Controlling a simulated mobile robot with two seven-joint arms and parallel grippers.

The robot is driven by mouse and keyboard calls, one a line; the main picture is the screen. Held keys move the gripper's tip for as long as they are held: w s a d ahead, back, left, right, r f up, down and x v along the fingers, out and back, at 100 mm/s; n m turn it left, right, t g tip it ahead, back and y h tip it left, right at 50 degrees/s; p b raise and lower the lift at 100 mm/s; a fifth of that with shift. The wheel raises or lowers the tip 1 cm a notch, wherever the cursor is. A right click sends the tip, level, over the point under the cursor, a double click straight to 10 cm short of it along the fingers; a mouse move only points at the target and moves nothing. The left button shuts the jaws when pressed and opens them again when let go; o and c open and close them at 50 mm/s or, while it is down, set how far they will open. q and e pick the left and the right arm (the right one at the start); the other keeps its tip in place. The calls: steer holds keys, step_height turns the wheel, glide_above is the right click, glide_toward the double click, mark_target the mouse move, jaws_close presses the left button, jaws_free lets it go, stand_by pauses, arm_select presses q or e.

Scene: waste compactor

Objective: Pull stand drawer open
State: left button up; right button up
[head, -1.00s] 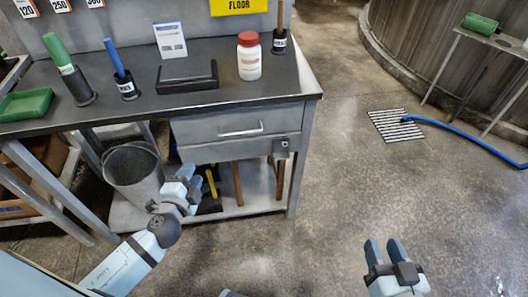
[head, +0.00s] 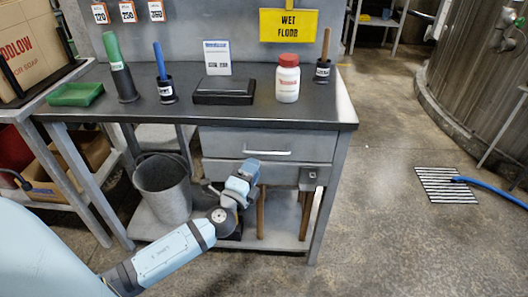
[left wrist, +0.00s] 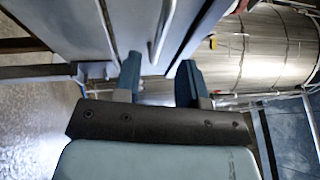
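The stand drawer (head: 225,142) is a grey metal front under the dark worktop, and it looks closed. Its pale bar handle (head: 267,153) runs across the front. My left gripper (head: 248,170) is just below and in front of the handle in the head view. In the left wrist view my left gripper (left wrist: 158,72) is open, with blue fingers apart and nothing between them. The handle (left wrist: 161,30) shows there as a thin bar just beyond the gap between the fingertips. Whether it touches a finger I cannot tell. My right gripper is out of view.
A metal bucket (head: 163,188) stands on the lower shelf left of my left arm. A small lock box (head: 312,176) is below the drawer at right. A white bottle (head: 288,80) and black holders stand on the worktop (head: 190,112).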

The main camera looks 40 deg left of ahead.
mark_target(263, 153)
arm_select(q)
steer(key=x, duration=0.7)
jaws_close()
